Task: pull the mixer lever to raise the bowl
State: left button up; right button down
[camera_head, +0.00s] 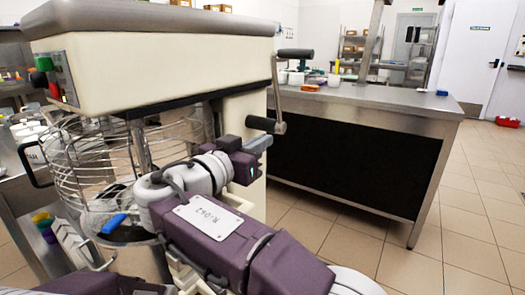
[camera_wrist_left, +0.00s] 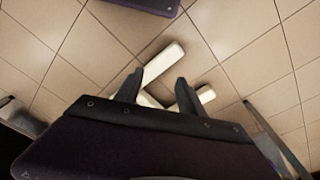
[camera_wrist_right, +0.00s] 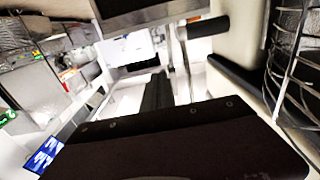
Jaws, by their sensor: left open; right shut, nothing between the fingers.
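The mixer (camera_head: 150,65) has a cream head with a grey top and stands at the left of the head view. Its lever (camera_head: 279,98) is a metal bar on the right side with a black grip (camera_head: 265,124) at its lower end. The wire guard (camera_head: 85,165) shows below the head; the bowl is largely hidden behind my arm. My right gripper (camera_head: 262,144) is shut and empty just below the black grip, apparently apart from it. In the right wrist view, the grip (camera_wrist_right: 208,27) lies above and right of the shut fingers. My left gripper (camera_wrist_left: 158,90) is open and empty above the floor.
A steel counter (camera_head: 400,103) with a dark front stands behind the mixer, to the right. Tiled floor (camera_head: 465,215) is open at the right. Green and red buttons (camera_head: 42,64) are on the mixer's left end. Shelves and a white door (camera_head: 474,50) are at the back.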

jog(key=shift+r, duration=0.3)
